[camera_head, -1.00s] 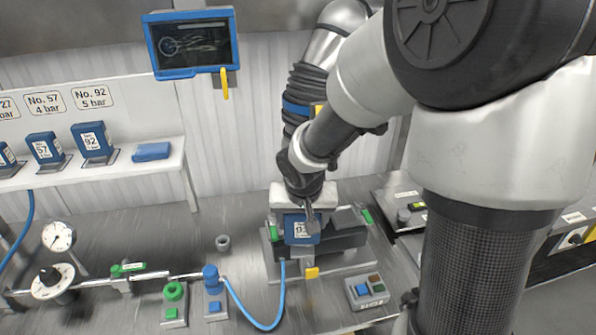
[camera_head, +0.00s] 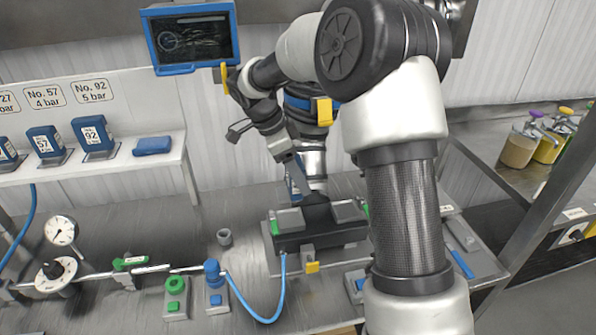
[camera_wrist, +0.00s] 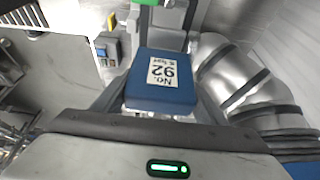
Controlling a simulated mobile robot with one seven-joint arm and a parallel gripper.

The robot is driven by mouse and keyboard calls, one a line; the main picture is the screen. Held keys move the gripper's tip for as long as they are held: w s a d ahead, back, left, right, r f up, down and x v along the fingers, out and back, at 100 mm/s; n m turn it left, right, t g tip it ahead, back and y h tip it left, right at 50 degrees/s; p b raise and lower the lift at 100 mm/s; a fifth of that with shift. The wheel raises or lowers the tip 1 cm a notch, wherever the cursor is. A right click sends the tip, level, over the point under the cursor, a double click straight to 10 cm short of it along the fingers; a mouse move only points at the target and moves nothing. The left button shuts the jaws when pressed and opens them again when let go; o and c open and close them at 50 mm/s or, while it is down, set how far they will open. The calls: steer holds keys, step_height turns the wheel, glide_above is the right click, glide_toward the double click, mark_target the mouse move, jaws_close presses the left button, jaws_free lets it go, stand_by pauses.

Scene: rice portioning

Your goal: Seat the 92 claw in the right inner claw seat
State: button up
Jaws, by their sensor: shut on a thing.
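In the head view my gripper (camera_head: 292,168) is behind the fixture, and only a narrow blue part of the claw (camera_head: 293,188) shows there. The dark fixture (camera_head: 320,240) stands on the bench with pale grey blocks on top, one at left (camera_head: 288,219) and one at right (camera_head: 349,210). The claw is apart from the fixture's front. I cannot tell which seat is the right inner one.
A ribbed, silver arm (camera_head: 312,155) rises behind the fixture, close to my gripper. A blue hose (camera_head: 262,318) runs to the fixture's front. A shelf (camera_head: 140,168) at left holds more blue claws (camera_head: 93,137). A screen (camera_head: 190,38) hangs above.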

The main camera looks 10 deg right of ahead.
step_height(320, 180, down, 7)
steer(key=b, duration=0.3)
steer(key=shift+r, duration=0.2)
steer(key=shift+f+b, duration=0.55)
steer(key=shift+b, duration=0.25)
steer(key=shift+f+b, duration=0.65)
steer(key=shift+b, duration=0.9)
stand_by(0.5)
stand_by(0.3)
steer(key=o, duration=2)
steer(key=shift+f, duration=0.1)
steer(key=shift+r+p, duration=2.1)
steer(key=shift+r, duration=2.5)
